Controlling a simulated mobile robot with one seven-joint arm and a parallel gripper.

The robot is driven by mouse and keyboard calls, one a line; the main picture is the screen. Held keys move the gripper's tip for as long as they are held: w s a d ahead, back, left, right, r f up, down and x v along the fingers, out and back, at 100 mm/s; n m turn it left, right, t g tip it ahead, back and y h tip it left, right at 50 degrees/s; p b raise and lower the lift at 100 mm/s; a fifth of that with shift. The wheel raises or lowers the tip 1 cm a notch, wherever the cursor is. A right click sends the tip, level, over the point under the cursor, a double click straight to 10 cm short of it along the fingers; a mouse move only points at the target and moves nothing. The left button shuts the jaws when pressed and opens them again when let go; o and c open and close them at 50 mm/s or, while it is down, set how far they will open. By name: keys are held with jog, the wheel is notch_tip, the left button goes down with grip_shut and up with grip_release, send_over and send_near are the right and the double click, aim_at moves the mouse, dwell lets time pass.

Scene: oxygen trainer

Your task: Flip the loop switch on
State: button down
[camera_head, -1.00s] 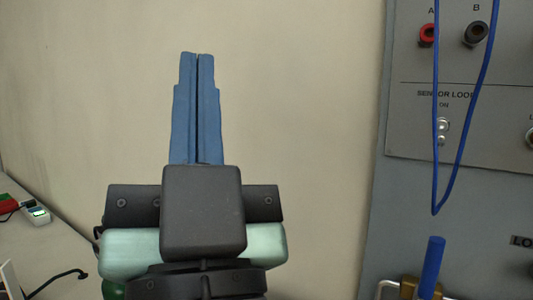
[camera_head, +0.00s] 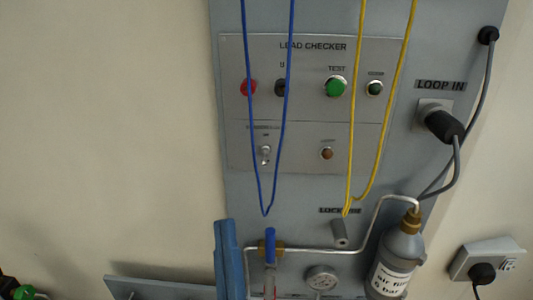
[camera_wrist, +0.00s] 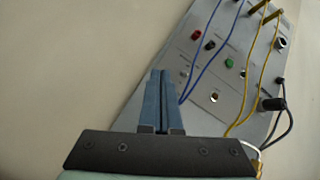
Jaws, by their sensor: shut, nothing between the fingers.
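Whether the toggle is up or down is too small to tell.
A yellow wire loop (camera_head: 352,150) hangs to the right of the blue one. A blue-handled valve (camera_head: 270,245), a metal pipe (camera_head: 345,250), a gauge (camera_head: 321,278) and a grey bottle (camera_head: 398,262) stand below. Bare wall (camera_head: 110,130) is free at left.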

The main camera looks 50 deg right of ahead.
aim_at(265, 159)
jog(key=s+d+f+m+g+h+p, duration=0.1)
jog(key=s+d+f+m+g+h, duration=0.1)
jog(key=m, duration=0.4)
jog(key=s+g+h, duration=0.1)
jog(key=s, duration=0.1)
jog(key=shift+s+d+f+m+p, duration=0.3)
jog(key=shift+s+d+p, duration=0.05)
jog(key=p+x, duration=0.5)
jog(key=x, duration=0.4)
jog(key=shift+r, duration=0.15)
jog(key=shift+w+d+r, duration=0.15)
jog(key=shift+w+d, duration=0.15)
jog(key=shift+d, duration=0.05)
jog(key=shift+s+a+r+g+y+p, duration=0.25)
jog(key=shift+g+y+p, duration=0.35)
jog(key=shift+p, duration=0.55)
